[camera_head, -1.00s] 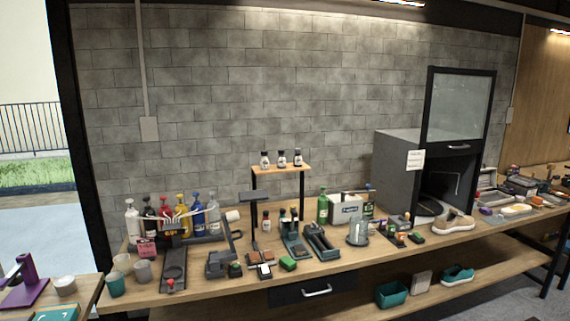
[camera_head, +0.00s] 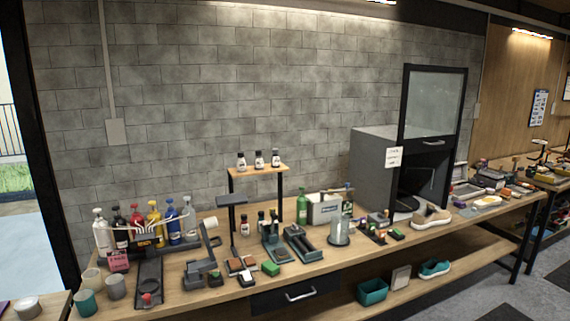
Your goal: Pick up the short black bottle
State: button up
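Several small bottles are in view, and I cannot tell for sure which is the short black bottle. Three short dark bottles with white labels stand upright in a row on the small raised shelf (camera_head: 258,170): a left one (camera_head: 241,162), a middle one (camera_head: 259,161) and a right one (camera_head: 276,160). A taller black bottle (camera_head: 117,228) stands in the row of coloured bottles at the left, partly hidden by a rack. My gripper is not in view.
A green bottle (camera_head: 301,207) and a white box (camera_head: 324,209) stand right of the shelf. A grey cabinet (camera_head: 374,172) with a raised glass door is farther right. Cups (camera_head: 85,303) and a long black stand (camera_head: 149,276) crowd the bench's left front. Grey floor (camera_head: 543,277) shows at right.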

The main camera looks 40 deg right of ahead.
aim_at(276, 160)
jog(key=z, duration=0.75)
jog(key=k, duration=0.95)
jog(key=i, duration=0.9)
